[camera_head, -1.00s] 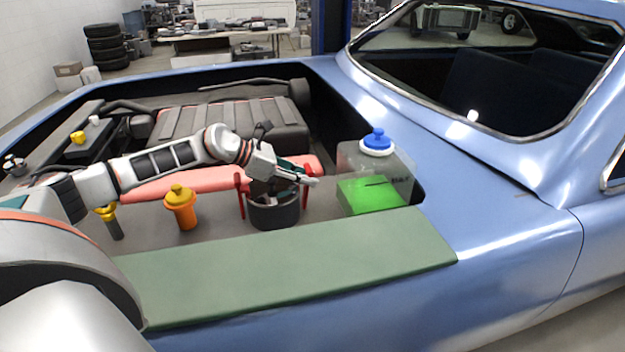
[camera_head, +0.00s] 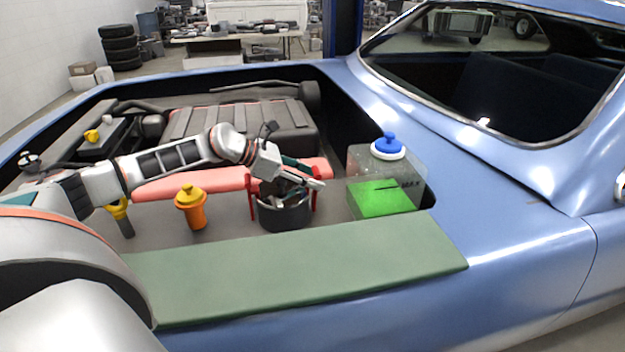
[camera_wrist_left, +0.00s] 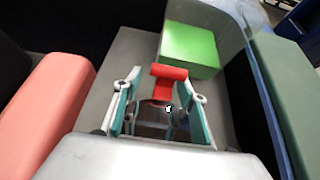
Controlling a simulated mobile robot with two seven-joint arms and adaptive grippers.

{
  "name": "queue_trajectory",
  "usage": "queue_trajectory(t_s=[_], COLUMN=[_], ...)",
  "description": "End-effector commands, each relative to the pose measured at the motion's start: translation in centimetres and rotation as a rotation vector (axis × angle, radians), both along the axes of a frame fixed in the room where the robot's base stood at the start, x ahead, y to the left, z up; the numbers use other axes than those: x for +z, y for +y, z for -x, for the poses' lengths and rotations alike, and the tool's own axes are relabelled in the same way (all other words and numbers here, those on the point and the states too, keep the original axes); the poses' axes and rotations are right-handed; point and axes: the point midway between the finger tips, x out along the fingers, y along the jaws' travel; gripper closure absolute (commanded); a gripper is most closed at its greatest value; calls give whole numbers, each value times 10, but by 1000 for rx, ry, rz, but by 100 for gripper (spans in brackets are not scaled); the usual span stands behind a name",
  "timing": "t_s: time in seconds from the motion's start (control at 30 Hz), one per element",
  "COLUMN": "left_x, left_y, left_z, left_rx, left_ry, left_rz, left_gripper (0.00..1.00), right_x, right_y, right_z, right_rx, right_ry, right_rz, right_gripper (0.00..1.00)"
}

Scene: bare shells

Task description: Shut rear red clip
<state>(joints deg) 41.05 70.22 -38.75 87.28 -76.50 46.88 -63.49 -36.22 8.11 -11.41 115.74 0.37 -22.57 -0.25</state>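A round dark housing (camera_head: 284,218) with an open top stands at the bay's front edge, with red clips on two sides. The left red clip (camera_head: 251,203) stands upright. The rear red clip (camera_head: 316,198), on the right side, shows partly below my fingers. In the wrist view the rear red clip (camera_wrist_left: 168,74) lies between the fingertips, with visible gaps on both sides. My left gripper (camera_head: 316,184) is above the housing, open; in the wrist view its fingers (camera_wrist_left: 167,82) are spread. Whether the clip is latched cannot be told. My right gripper is out of view.
A clear tank (camera_head: 412,160) with green liquid and a blue cap (camera_head: 389,145) stands right of the housing. An orange bottle (camera_head: 191,208) and a yellow-handled plug (camera_head: 118,210) are left. A salmon cover (camera_head: 185,184) runs behind. A green mat (camera_head: 300,270) lies clear in front.

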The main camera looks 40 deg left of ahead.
Motion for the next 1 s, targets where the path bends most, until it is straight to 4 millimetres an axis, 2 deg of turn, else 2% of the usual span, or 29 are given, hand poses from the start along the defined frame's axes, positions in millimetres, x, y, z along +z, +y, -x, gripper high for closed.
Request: queue_trajectory(t_s=[0.03, 0.3, 0.53, 1.0], left_x=[7, 2, 6, 50], left_y=[-4, -6, 1, 49], left_z=[-1, 1, 8, 66], left_rx=[-6, -9, -7, -7], left_ry=[-6, 0, 3, 5], left_rz=[11, 11, 8, 6], left_gripper=[41, 41, 41, 41], right_x=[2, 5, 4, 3], right_y=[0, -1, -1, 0], right_z=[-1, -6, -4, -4], right_rx=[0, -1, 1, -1], right_ry=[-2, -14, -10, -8], right_rz=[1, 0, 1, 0], right_gripper=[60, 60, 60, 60])
